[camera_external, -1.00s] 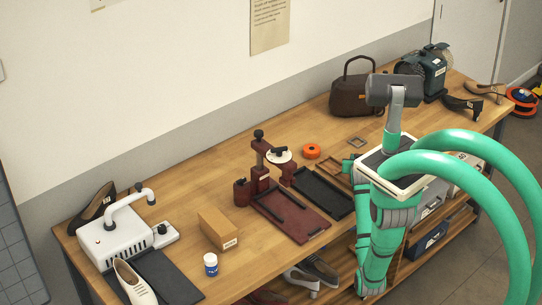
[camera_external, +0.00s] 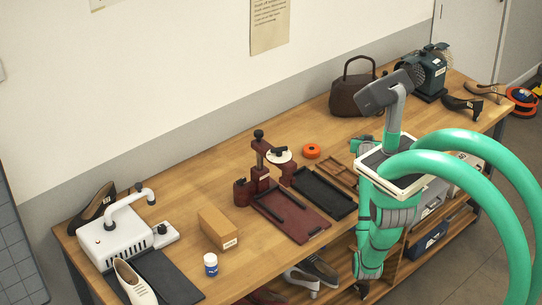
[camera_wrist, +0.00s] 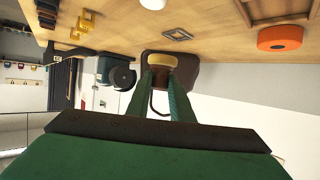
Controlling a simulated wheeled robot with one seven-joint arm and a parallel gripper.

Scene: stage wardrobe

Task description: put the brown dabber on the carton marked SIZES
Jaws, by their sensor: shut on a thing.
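My gripper (camera_wrist: 162,72) points away from the wrist camera, its two green fingers close together. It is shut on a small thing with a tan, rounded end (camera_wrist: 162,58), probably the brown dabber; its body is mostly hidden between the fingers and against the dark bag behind. In the external view my gripper (camera_external: 357,145) is small and partly hidden by my arm, over the right part of the bench. A brown carton (camera_external: 217,229) with a small white label stands on the bench's left half, apart from my gripper. Its label is too small to read.
The bench (camera_external: 200,190) holds a brown handbag (camera_external: 352,97), an orange roll (camera_external: 312,151), a dark red press (camera_external: 258,180) with trays (camera_external: 297,222), a blue-and-white jar (camera_external: 211,264) and a white machine (camera_external: 115,243). Bare wood lies behind the carton.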

